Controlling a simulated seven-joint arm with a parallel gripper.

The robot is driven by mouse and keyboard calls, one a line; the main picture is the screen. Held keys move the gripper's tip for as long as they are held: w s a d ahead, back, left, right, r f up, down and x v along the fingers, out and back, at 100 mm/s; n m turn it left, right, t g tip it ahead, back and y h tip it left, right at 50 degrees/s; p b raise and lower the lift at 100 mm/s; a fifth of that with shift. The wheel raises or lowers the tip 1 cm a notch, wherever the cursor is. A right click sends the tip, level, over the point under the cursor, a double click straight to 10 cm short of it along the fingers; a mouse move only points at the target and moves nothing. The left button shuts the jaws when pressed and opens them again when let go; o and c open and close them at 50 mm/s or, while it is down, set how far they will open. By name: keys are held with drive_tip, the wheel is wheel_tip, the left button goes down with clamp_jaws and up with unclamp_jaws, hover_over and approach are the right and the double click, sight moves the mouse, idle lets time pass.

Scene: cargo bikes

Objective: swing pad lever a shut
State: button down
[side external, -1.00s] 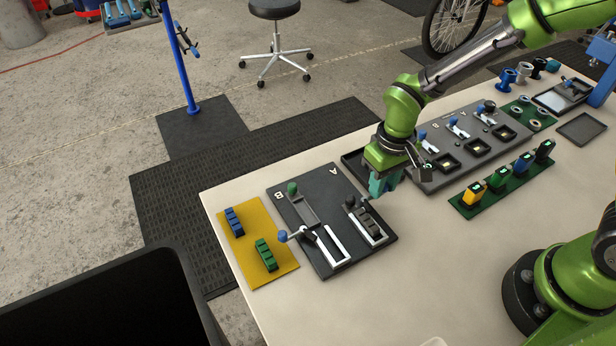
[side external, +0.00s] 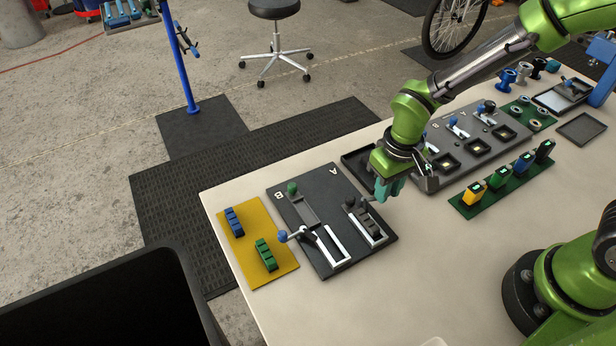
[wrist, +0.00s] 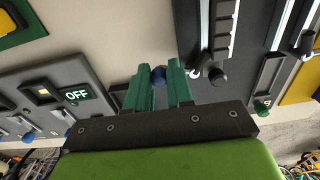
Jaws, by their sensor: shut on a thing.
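The dark board (side external: 338,258) marked A and B lies on the table. On side A, a grey ribbed pad (side external: 370,224) sits in a white frame, with a dark knob (side external: 350,202) at its far end. The ribbed pad also shows in the wrist view (wrist: 221,38). My gripper (side external: 384,194) is low at the A side edge of the board. In the wrist view, its green fingers (wrist: 159,72) are closed around the blue knob (wrist: 158,74) of lever A, whose short metal arm runs toward the board. The fingers hide part of the knob.
Lever B has a blue knob (side external: 282,236) standing out to the left. A yellow mat (side external: 246,262) with blue and green blocks lies left of the board. A grey panel (side external: 470,145) with small levers stands behind my gripper. Table in front of the board is clear.

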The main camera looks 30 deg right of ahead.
sight(385, 222)
drive_tip(key=shift+s+a+f+g, duration=0.15)
drive_tip(key=shift+s+a+f, duration=0.1)
drive_tip(key=shift+s, duration=0.25)
drive_tip(key=shift+s+a+f+g, duration=0.15)
drive_tip(key=shift+s+f, duration=0.1)
drive_tip(key=shift+s, duration=0.25)
drive_tip(key=shift+s+a, duration=0.25)
drive_tip(key=shift+s, duration=0.2)
drive_tip(key=shift+s+a, duration=0.4)
drive_tip(key=shift+a, duration=0.05)
drive_tip(key=shift+s+a, duration=0.1)
drive_tip(key=shift+a, duration=0.1)
drive_tip(key=c, duration=1.2)
unclamp_jaws()
drive_tip(key=shift+o, duration=0.2)
drive_tip(key=shift+w+r, duration=0.1)
drive_tip(key=shift+w, duration=0.1)
